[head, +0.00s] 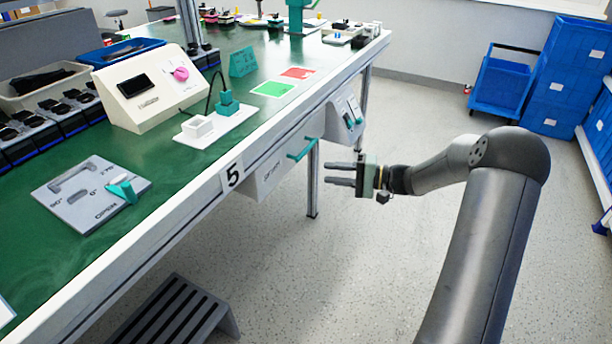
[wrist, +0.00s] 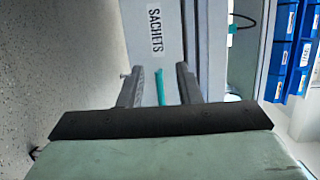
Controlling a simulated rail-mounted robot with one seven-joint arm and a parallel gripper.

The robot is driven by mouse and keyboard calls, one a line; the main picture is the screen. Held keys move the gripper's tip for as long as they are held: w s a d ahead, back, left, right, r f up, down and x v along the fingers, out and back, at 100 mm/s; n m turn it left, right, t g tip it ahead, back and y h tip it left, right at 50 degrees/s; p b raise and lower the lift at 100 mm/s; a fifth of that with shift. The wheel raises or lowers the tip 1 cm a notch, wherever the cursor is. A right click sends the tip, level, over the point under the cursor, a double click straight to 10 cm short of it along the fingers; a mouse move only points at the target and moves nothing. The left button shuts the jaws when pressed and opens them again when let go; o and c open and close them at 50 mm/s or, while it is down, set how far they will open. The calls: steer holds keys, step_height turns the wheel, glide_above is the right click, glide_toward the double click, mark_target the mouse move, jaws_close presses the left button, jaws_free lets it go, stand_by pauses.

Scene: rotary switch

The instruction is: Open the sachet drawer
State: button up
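The sachet drawer (head: 270,172) is a pale grey-white box under the table's front edge, with lettering on its front. In the wrist view, the drawer front (wrist: 152,45) reads SACHETS. Its teal bar handle (head: 302,149) sticks out from the front. My gripper (head: 327,173) is open and empty, its two dark fingers pointing left towards the drawer. In the head view, the fingertips appear a short way right of and below the handle. In the wrist view, the handle (wrist: 160,87) shows between the open fingers, not gripped.
A grey panel with teal levers (head: 347,116) hangs beside the drawer, near a table leg (head: 313,180). A slotted dark step (head: 178,312) stands on the floor at lower left. The floor right of the table is clear near the gripper; blue crates (head: 560,85) stand at far right.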

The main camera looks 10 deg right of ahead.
steer(key=w+d+f+m+t+b, duration=0.25)
steer(key=w+d+f+t, duration=0.2)
steer(key=d, duration=0.35)
steer(key=b, duration=0.5)
glide_toward(307, 148)
steer(key=shift+t, duration=0.45)
steer(key=x, duration=0.6)
steer(key=f+x, duration=0.1)
steer(key=x, duration=0.3)
steer(key=shift+a+f, duration=0.1)
steer(key=shift+a, duration=0.05)
steer(key=shift+s, duration=0.1)
jaws_close()
